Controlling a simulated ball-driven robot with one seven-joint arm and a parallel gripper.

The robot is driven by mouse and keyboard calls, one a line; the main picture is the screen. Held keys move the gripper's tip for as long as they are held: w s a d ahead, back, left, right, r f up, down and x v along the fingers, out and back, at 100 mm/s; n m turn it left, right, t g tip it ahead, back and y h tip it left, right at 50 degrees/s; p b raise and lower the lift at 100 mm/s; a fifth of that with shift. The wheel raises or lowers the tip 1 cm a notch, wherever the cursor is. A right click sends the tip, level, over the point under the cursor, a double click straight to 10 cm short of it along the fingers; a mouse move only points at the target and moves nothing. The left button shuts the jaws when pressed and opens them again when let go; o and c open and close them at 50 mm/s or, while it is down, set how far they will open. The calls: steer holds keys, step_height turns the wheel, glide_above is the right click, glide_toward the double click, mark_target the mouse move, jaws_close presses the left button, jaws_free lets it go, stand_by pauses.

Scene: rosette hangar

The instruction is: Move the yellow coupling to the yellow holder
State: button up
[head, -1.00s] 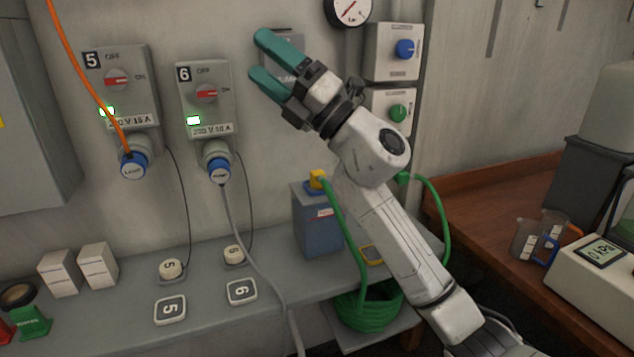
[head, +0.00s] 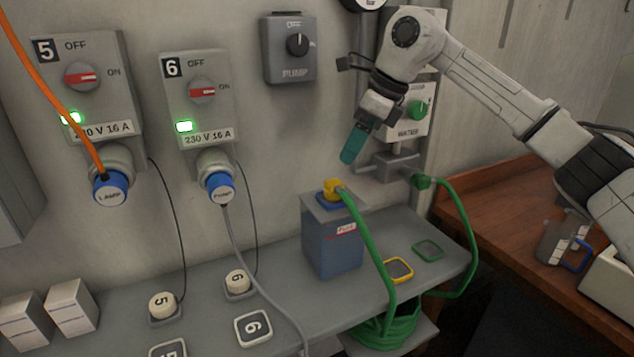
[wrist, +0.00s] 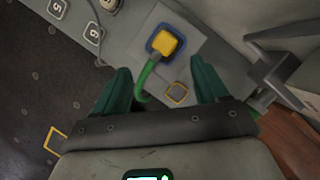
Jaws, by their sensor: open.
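The yellow coupling (head: 333,189) sits on top of a blue-grey box (head: 333,240) on the grey shelf, with a green hose running from it. It also shows in the wrist view (wrist: 165,43), ahead of and between my fingers. A yellow-framed square (head: 398,269), perhaps the yellow holder, lies on the shelf right of the box; it also shows in the wrist view (wrist: 177,92). My gripper (head: 353,143) points down, above and slightly right of the coupling, apart from it. In the wrist view its teal fingers (wrist: 163,80) are spread and empty.
A green-framed square (head: 428,250) lies further right, near a grey wall bracket (head: 390,165) with a green hose end. Panels 5 and 6 (head: 200,100), with plugs and cables, are on the left wall.

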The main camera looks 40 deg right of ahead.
mark_target(334, 181)
steer(key=shift+w+d+f, duration=0.1)
steer(key=shift+w+d, duration=0.05)
steer(key=shift+d, duration=0.15)
steer(key=shift+w, duration=0.1)
steer(key=shift+x, duration=2.75)
steer(key=shift+p+x, duration=0.7)
steer(key=shift+x, duration=1.95)
steer(key=shift+c, duration=0.5)
